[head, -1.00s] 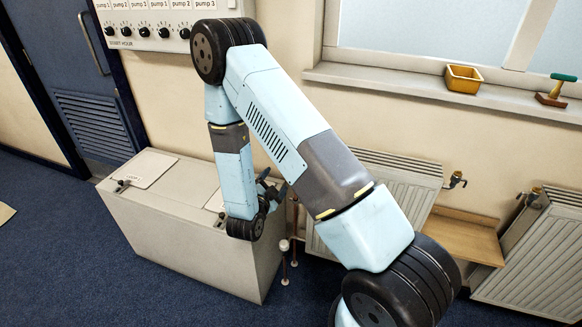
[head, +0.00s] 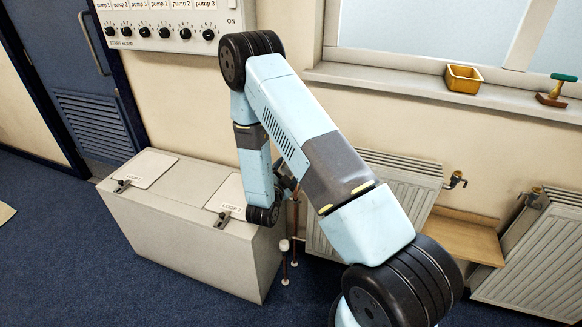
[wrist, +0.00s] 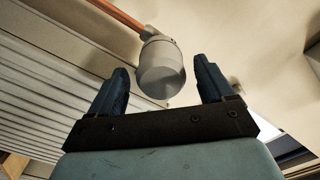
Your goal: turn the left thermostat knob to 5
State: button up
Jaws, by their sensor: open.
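A pale grey, rounded thermostat knob (wrist: 162,68) hangs on a copper pipe in the wrist view. My gripper (wrist: 161,70) is open, with one dark finger towards each side of the knob and a gap on both sides. I cannot tell how deep the knob sits between the fingers, and no number can be read on it. In the head view a small white knob (head: 284,245) shows by copper pipes at the left end of the left radiator (head: 325,236). There my gripper (head: 286,181) is mostly hidden behind my arm.
A grey box (head: 190,235) with lids marked LOOP 1 and LOOP 2 stands left of the pipes. A wooden shelf (head: 455,236) lies between the radiators. A yellow tray (head: 463,79) stands on the windowsill. The pump panel (head: 165,42) hangs on the wall.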

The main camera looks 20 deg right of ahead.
jog(key=shift+x, duration=1.8)
